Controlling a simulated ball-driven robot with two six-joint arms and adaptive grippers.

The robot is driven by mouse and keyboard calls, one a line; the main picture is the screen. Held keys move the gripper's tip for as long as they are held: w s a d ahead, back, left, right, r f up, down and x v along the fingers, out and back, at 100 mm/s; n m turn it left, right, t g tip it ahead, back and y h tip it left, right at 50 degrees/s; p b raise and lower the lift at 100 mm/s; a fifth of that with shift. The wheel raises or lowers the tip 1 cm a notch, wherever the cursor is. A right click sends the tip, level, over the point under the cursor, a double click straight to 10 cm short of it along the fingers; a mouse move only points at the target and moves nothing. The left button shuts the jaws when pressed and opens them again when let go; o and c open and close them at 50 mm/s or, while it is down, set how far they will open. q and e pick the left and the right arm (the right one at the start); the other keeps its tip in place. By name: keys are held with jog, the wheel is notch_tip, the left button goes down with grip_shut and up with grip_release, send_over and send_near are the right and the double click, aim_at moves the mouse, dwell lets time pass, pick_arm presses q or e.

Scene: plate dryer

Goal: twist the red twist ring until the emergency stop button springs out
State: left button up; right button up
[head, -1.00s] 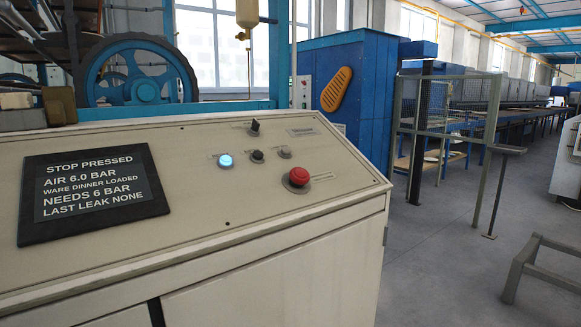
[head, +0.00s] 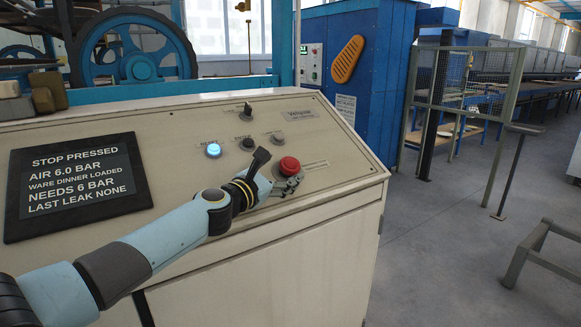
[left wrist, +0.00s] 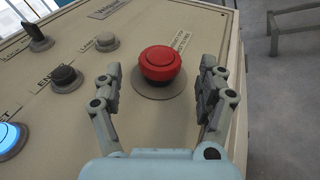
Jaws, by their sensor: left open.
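The red emergency stop button (head: 289,166) sits on a grey round base at the right of the sloped cream panel (head: 200,250). In the left wrist view the red button (left wrist: 160,64) has a wider red ring around its lower part. My left gripper (head: 285,180) is at the button, coming in from the left. In the left wrist view its fingers (left wrist: 162,92) are open, one on each side of the button, with gaps to it. The black display (head: 75,186) reads STOP PRESSED. My right gripper is not in view.
A lit blue button (head: 214,150), a dark button (head: 247,143), a grey button (head: 277,138) and a black selector switch (head: 248,110) stand on the panel left of and above the red button. A mesh fence (head: 465,80) stands beyond the panel at the right.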

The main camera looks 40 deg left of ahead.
aim_at(287, 167)
pick_arm(q)
jog(key=w+b, duration=0.1)
jog(key=w, duration=0.4)
jog(key=shift+a, duration=0.1)
jog(key=shift+c, duration=0.3)
jog(key=c, duration=1.1)
